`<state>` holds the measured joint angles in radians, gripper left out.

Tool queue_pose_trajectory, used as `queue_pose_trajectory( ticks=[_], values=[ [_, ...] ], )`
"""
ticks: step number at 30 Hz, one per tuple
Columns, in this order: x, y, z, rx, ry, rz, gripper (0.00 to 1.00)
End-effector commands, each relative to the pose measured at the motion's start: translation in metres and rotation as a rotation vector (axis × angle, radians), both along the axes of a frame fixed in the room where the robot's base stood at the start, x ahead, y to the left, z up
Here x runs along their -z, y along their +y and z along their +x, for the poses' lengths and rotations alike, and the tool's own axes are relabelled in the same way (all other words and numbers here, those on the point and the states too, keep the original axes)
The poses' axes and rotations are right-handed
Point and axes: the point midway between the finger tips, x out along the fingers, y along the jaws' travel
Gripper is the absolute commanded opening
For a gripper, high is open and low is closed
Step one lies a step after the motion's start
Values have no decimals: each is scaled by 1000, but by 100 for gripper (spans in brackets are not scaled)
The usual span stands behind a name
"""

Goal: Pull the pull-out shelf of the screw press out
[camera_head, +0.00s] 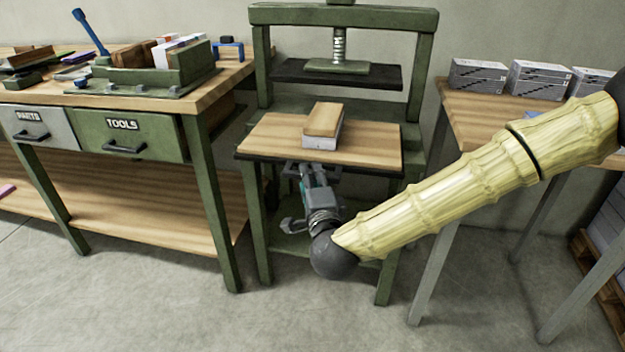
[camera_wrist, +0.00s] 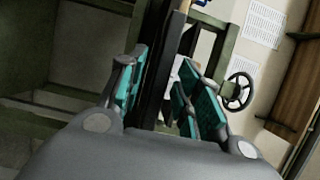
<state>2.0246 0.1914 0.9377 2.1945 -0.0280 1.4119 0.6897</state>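The screw press is a green frame (camera_head: 427,75) with a screw (camera_head: 339,45) above a dark plate. Its pull-out shelf (camera_head: 370,141) has a light wood top and a dark edge, and sits low in the frame. My gripper (camera_head: 305,170) is at the shelf's front edge, partly under it. In the wrist view, the shelf's dark edge (camera_wrist: 163,70) runs upright between my teal-padded fingers (camera_wrist: 160,98). The fingers are spread to either side of it. A gap shows on the right finger's side; contact on the left is unclear.
A book block with a wooden board (camera_head: 325,118) on top lies on the shelf. A workbench (camera_head: 205,95) with drawers stands left. A table (camera_head: 455,112) with grey boxes (camera_head: 478,77) stands right, behind my arm. The floor in front is clear.

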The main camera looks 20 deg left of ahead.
Motion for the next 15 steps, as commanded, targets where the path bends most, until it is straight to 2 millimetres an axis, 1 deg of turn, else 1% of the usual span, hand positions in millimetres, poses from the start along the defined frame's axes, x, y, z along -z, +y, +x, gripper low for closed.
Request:
queue_pose_trajectory(
  ticks=[10, 15],
  values=[
    [-1, -2, -3, 1, -1, 0, 36],
    [0, -10, -20, 0, 0, 0, 36]
  ],
)
